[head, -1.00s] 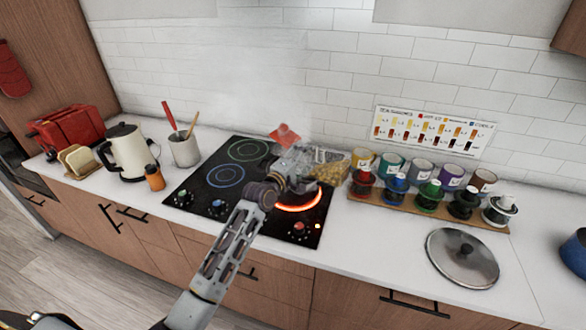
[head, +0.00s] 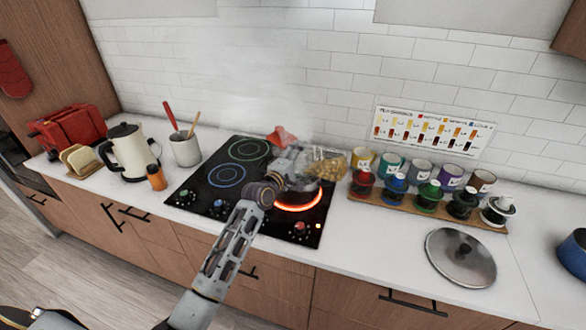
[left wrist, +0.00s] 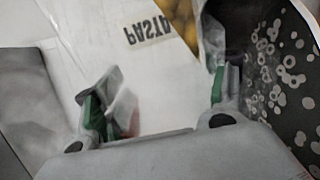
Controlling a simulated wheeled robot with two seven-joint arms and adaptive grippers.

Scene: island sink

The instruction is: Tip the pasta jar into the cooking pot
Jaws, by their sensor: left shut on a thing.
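The clear pasta jar (left wrist: 110,35) is held tilted over the cooking pot. Its mirrored PASTA label shows in the left wrist view, with golden pasta (left wrist: 182,20) beside it. In the head view the pasta (head: 329,168) lies at the jar's right end, and a red part (head: 282,136) is at the upper left. My left gripper (head: 290,163) is shut on the jar; its green-padded fingers (left wrist: 158,100) show close up. The dark pot (head: 304,191) is on the glowing front right burner, partly hidden by gripper and jar. Its bubbling inside (left wrist: 283,85) shows at right. I cannot tell whether pasta is falling.
Steam rises over the black cooktop (head: 205,186). A rack of coloured jars (head: 430,206) and a pot lid (head: 461,258) are on the right. A utensil crock (head: 185,150), kettle (head: 129,152) and orange bottle (head: 156,178) stand left. Counter between rack and cooktop is clear.

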